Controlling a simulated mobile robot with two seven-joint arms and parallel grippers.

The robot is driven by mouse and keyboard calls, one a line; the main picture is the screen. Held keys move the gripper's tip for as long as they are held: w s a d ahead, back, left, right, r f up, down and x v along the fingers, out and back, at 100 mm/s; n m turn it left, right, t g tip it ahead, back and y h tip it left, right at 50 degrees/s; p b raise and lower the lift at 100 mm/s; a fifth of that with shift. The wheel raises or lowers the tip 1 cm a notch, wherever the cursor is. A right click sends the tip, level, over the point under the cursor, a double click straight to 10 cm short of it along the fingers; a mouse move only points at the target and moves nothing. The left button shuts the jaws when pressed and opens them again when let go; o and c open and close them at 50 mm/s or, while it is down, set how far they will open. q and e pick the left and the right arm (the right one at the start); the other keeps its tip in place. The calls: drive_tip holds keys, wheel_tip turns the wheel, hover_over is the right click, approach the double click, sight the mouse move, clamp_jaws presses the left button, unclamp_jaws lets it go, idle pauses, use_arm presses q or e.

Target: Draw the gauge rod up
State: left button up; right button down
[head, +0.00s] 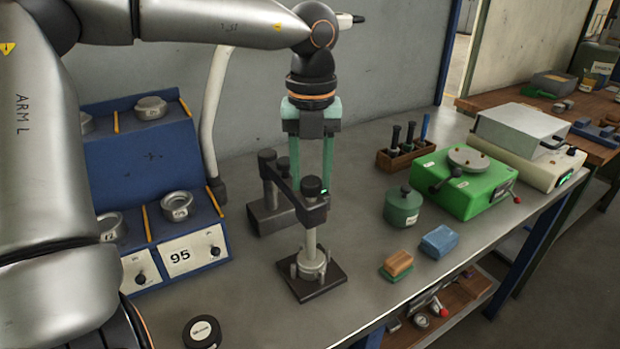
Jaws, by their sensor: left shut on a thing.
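The gauge rod (311,242) is a pale grey upright rod in the head view. It passes below the dark arm of a bench stand (285,190) and reaches down to a round metal piece with short pins (312,264) on a dark square base plate (312,283). A black knob (312,185) sits above the stand's arm, in line with the rod. My left gripper (311,188) points straight down with its green fingers on either side of the knob, shut on it. The rod's lower tip is hidden. My right gripper is out of view.
A blue unit with dishes (160,180) stands left. A green lidded pot (403,207), a green box device (465,180) and a rack of tools (407,155) stand right. Small blocks (398,263) and a black puck (203,332) lie nearer the front edge.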

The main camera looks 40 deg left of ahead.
use_arm(q)
wheel_tip(320, 180, up, 9)
drive_tip(key=p, duration=0.6)
drive_tip(key=shift+p, duration=0.3)
drive_tip(key=o, duration=0.6)
drive_tip(key=shift+r, duration=0.1)
drive_tip(key=o, duration=0.5)
drive_tip(key=shift+r+p, duration=1.55)
drive_tip(key=shift+r, duration=1.3)
